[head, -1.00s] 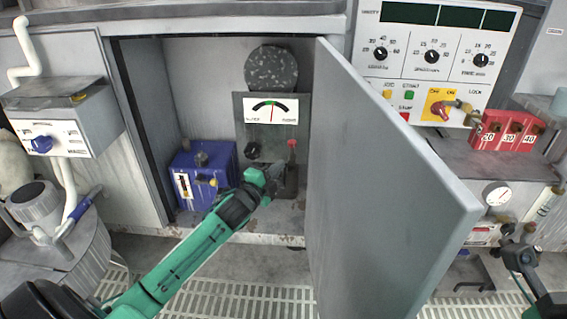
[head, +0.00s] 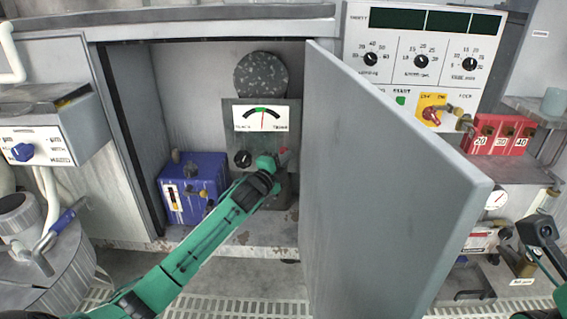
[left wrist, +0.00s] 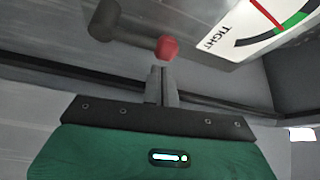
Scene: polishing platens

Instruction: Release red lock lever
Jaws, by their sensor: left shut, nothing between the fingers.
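The red knob of the lock lever (head: 284,151) stands at the lower right of the gauge panel (head: 262,112) inside the open cabinet. My left gripper (head: 279,158) is at the knob and hides most of the lever below it. In the left wrist view the red knob (left wrist: 167,47) sits just beyond the tips of my left gripper (left wrist: 162,76), with a dark cylinder beside it. The fingers are shut with nothing between them. I cannot tell whether they touch the knob. Part of my right arm shows at the right edge; its fingers cannot be made out.
The open grey cabinet door (head: 375,190) stands close to the right of my left gripper. A blue box (head: 205,172) sits left of the panel, and a dark round disc (head: 260,75) is above it. A control panel (head: 420,55) and red numbered blocks (head: 498,135) are beyond the door.

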